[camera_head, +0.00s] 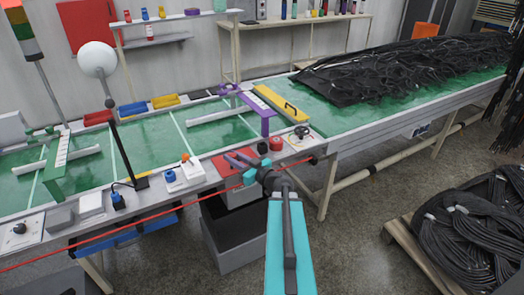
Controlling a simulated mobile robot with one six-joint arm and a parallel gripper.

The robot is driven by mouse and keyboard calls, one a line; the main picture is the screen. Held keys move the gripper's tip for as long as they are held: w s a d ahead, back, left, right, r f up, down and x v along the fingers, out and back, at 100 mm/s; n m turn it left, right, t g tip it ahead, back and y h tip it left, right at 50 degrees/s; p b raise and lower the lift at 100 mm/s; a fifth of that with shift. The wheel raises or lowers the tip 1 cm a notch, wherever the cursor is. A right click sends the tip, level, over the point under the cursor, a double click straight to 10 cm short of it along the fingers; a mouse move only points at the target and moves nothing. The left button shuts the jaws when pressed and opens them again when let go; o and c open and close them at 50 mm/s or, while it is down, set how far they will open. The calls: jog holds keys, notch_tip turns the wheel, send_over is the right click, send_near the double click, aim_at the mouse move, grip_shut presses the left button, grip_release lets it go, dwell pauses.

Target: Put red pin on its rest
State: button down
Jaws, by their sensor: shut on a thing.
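My gripper (246,168) is over the front edge of the green-topped bench, at the end of my teal and dark grey arm. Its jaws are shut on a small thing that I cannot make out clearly. Dull purple and teal pieces show around the jaws. I cannot tell the red pin apart from the other red parts here. A red round knob (276,144) stands on the bench's front strip just beyond the gripper. I cannot tell which fixture is the pin's rest.
A red cord (110,234) runs along the bench front. A purple stand (262,112) and a yellow bar (281,103) stand on the bench (125,150). A grey bin (231,245) is below. Black hoses (400,68) lie at the right; more are coiled on a pallet (470,225).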

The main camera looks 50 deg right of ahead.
jog(key=s+d+m+h+p, duration=0.1)
jog(key=s+d+m+h, duration=0.1)
jog(key=s+d, duration=0.6)
jog(key=shift+s+d+r+h, duration=0.25)
jog(key=shift+d+r+h, duration=0.25)
jog(key=shift+d, duration=0.5)
jog(key=shift+w+f, duration=0.1)
jog(key=w+d+b, duration=0.1)
jog(key=w+d, duration=0.2)
jog(key=w+d+f+b, duration=0.1)
jog(key=w+d, duration=0.2)
jog(key=w, duration=0.1)
jog(key=w+d+b, duration=0.2)
jog(key=w+d, duration=0.1)
jog(key=shift+w+d+f, duration=0.2)
jog(key=shift+w+d, duration=0.2)
jog(key=shift+d, duration=0.1)
jog(key=f+b, duration=0.2)
jog(key=b, duration=0.1)
jog(key=w+f+b, duration=0.1)
jog(key=b, duration=0.1)
jog(key=shift+d+f, duration=0.3)
jog(key=shift+d, duration=0.05)
jog(key=shift+f, duration=0.2)
